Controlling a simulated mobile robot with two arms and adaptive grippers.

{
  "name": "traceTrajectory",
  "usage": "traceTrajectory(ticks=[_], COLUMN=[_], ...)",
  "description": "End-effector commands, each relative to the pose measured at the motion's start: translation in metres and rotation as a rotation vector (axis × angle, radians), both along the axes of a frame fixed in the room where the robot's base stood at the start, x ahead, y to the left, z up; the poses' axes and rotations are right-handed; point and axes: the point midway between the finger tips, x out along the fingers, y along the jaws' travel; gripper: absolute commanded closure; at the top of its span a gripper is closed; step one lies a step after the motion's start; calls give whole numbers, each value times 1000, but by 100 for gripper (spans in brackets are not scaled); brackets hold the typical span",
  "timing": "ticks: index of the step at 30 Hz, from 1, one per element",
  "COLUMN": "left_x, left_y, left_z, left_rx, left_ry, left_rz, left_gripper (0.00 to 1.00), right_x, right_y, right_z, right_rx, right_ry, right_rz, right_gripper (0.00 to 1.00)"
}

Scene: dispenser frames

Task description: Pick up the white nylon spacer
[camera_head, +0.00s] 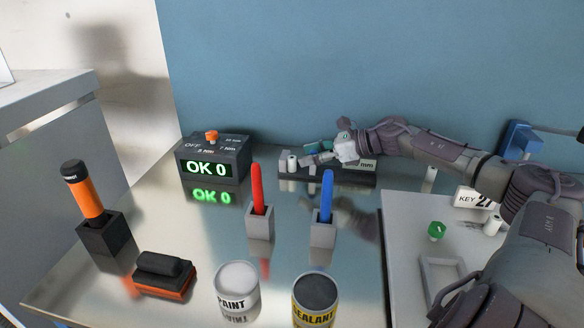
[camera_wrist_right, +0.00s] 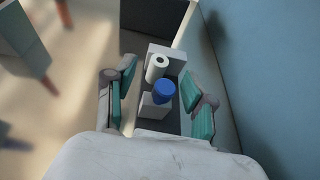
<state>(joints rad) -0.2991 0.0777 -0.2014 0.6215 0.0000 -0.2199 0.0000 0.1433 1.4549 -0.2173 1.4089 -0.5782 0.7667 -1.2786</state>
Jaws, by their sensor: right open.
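A white nylon spacer (camera_head: 292,163) stands upright at the left end of a dark, low dispenser rack (camera_head: 345,181) near the blue wall. In the right wrist view it is a white hollow cylinder (camera_wrist_right: 155,68) on a pale block, just beyond a blue-capped piece (camera_wrist_right: 163,92). My right gripper (camera_head: 321,153) is over the rack, just right of the spacer. Its teal-padded fingers are open on either side of the row, not touching the spacer as far as I can see. My left gripper is out of view.
A black box with a lit OK 0 display (camera_head: 207,169) stands left of the rack. Red (camera_head: 257,183) and blue (camera_head: 327,187) handles stand in grey holders in front. Paint (camera_head: 237,290) and sealant cans are nearer. A pale tray surface (camera_head: 405,240) lies right.

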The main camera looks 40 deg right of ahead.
Motion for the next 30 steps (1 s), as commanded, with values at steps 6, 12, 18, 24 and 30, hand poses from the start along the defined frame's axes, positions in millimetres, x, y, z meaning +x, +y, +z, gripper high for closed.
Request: traceTrajectory(ticks=[6, 12, 18, 24, 30], left_x=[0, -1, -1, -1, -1], left_y=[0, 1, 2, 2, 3], left_z=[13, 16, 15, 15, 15], left_rx=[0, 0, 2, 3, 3], left_ry=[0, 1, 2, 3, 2], left_rz=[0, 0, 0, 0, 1], left_gripper=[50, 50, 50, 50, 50], right_x=[17, 25, 25, 25, 25], right_y=[12, 18, 18, 18, 17], right_z=[-3, -9, -10, -11, -10], right_rx=[5, 0, -1, -1, -1], right_ry=[-3, 0, 1, 1, 1], right_rz=[-1, 0, 0, 0, 0], right_gripper=[46, 46, 46, 76, 100])
